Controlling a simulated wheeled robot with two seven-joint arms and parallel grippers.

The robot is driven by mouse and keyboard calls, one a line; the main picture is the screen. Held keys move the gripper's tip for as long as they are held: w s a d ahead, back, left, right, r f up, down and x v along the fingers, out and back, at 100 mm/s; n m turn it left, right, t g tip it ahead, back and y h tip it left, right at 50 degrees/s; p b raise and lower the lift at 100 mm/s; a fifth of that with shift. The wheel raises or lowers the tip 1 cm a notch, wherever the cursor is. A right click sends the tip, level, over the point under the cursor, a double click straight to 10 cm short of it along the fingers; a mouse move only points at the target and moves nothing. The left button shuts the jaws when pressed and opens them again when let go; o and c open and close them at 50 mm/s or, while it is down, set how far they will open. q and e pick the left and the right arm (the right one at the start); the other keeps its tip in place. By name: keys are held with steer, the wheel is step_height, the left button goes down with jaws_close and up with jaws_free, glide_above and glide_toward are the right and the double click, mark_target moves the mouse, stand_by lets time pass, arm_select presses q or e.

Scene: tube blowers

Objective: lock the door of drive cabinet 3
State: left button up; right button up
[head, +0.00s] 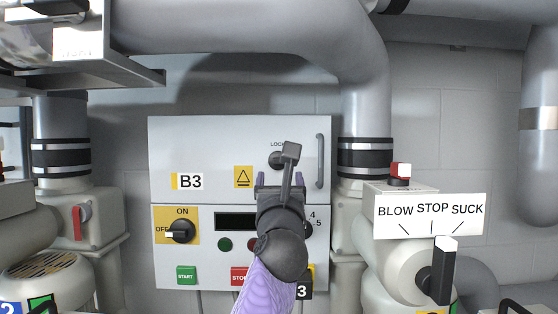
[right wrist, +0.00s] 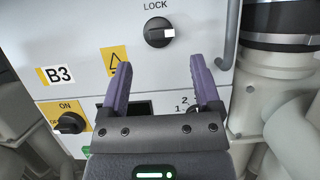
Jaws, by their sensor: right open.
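The drive cabinet labelled B3 (head: 220,140) stands on the back wall; its pale upper door (right wrist: 90,30) looks flush in its frame. The round dark lock knob (head: 275,160) sits on the door under the word LOCK, partly covered by my right gripper. In the right wrist view the knob (right wrist: 157,32) has its white mark on the right side. My right gripper (head: 280,180) is open and empty, its purple fingers (right wrist: 160,68) spread below the knob, apart from it. A vertical grey handle (head: 320,160) is at the door's right edge. My left gripper is not in view.
Below the door is a control panel with an ON/OFF switch (head: 181,231), a green START button (head: 187,275) and a display (head: 233,221). A fat pipe (head: 366,120) stands close on the right. A BLOW STOP SUCK lever (head: 443,270) is further right.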

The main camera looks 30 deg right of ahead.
mark_target(279, 165)
steer(key=p+x, duration=0.2)
steer(key=x, duration=0.3)
steer(key=shift+w+d, duration=0.25)
steer(key=shift+w, duration=0.05)
steer(key=shift+w+d, duration=0.15)
steer(key=shift+w, duration=0.15)
steer(key=shift+s+r, duration=0.1)
steer(key=shift+s, duration=0.05)
steer(key=c, duration=0.3)
steer(key=shift+a, duration=0.2)
steer(key=c, duration=0.5)
jaws_close()
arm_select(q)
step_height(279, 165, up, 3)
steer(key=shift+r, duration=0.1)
